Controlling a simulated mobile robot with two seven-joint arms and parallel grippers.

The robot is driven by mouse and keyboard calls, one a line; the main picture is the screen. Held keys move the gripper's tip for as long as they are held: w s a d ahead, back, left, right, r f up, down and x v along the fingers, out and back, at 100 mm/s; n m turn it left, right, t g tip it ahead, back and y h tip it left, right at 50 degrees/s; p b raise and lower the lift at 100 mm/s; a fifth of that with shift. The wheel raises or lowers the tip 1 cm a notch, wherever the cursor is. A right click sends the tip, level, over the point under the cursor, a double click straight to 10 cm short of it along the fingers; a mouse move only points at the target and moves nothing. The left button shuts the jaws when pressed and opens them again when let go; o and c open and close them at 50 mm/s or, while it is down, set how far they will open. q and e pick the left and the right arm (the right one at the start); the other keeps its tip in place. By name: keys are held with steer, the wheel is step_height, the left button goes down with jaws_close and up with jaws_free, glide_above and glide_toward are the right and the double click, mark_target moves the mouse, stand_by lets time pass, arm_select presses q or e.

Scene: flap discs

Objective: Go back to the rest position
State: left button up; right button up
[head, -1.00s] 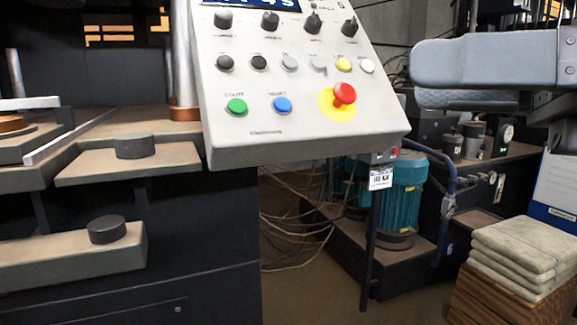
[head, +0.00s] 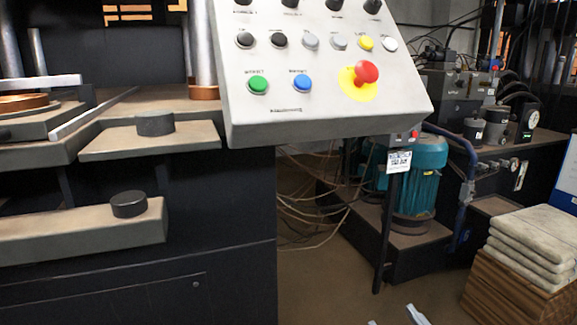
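Two pale grey tips poke up at the bottom edge, right of centre, in the head view. They look like the fingertips of my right gripper (head: 394,318), with a gap between them and nothing seen in it. The rest of that gripper and its arm are below the frame. My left gripper is not in view. The tips are well below the control panel (head: 310,122) and appear over the floor. No flap discs can be made out.
The panel carries a green button (head: 258,84), a blue button (head: 301,84) and a red emergency stop (head: 367,72). A dark press stands left. A teal motor (head: 417,180), loose cables and a stack of pale cloths (head: 531,243) are right. Brown floor is open between.

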steer(key=s+a+f+m+g, duration=0.1)
steer(key=s+a+f+g, duration=0.15)
steer(key=s+f, duration=0.4)
steer(key=s+a+f+m+g, duration=0.15)
steer(key=s+f+g, duration=0.25)
steer(key=f, duration=0.5)
arm_select(q)
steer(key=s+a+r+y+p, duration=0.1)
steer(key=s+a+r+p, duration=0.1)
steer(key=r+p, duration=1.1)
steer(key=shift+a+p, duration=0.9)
steer(key=shift+p, duration=2.25)
arm_select(e)
steer(key=s+d+r+h, duration=0.1)
steer(key=d+r, duration=0.3)
steer(key=r, duration=0.9)
steer(key=shift+s+d+h, duration=0.15)
steer(key=shift+s+h, duration=0.15)
steer(key=shift+s, duration=0.15)
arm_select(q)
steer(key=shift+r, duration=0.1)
arm_select(e)
steer(key=shift+r, duration=0.1)
